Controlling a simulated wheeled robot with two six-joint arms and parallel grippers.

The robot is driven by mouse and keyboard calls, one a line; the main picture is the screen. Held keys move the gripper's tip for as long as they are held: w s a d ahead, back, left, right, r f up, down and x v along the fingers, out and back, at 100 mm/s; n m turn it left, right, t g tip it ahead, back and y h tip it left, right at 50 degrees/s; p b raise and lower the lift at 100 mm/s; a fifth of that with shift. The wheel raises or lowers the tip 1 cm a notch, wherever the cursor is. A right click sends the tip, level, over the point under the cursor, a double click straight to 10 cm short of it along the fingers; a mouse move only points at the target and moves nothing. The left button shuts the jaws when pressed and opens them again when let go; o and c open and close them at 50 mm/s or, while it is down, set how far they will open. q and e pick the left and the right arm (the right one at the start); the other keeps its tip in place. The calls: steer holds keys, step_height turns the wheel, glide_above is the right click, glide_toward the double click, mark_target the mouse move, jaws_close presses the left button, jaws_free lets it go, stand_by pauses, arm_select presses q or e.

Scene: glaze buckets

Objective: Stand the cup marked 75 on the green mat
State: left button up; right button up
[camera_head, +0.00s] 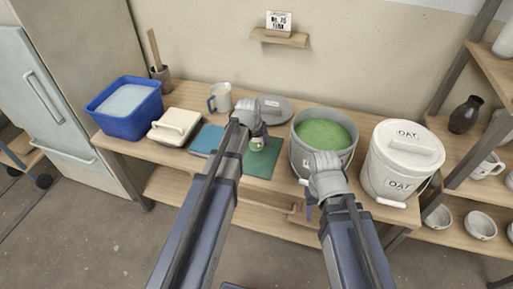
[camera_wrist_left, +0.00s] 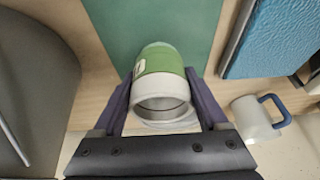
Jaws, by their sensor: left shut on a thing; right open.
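My left gripper (camera_head: 257,136) is shut on a cup (camera_head: 257,143). In the left wrist view the cup (camera_wrist_left: 160,80) sits between the two fingers, with its open rim towards the camera. It is pale, with a green band and a white label too small to read. The green mat (camera_head: 262,166) lies on the bench below the cup; it also shows in the left wrist view (camera_wrist_left: 150,22). I cannot tell whether the cup touches it. My right gripper (camera_head: 309,208) is open and empty in front of the grey bucket (camera_head: 347,160) of green glaze.
A blue slab (camera_head: 207,139) lies left of the mat. A mug with a blue handle (camera_head: 220,98) and a grey lid (camera_head: 275,108) stand behind. A white OAT bucket (camera_head: 385,170) is at the right.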

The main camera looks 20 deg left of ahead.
mark_target(256, 145)
arm_select(q)
step_height(256, 145, down, 4)
steer(key=b, duration=0.3)
steer(key=shift+r, duration=0.25)
steer(key=o, duration=1.1)
steer(key=shift+f+b, duration=0.2)
steer(key=shift+b, duration=0.1)
steer(key=o, duration=0.3)
steer(key=shift+o, duration=0.2)
steer(key=shift+r, duration=0.1)
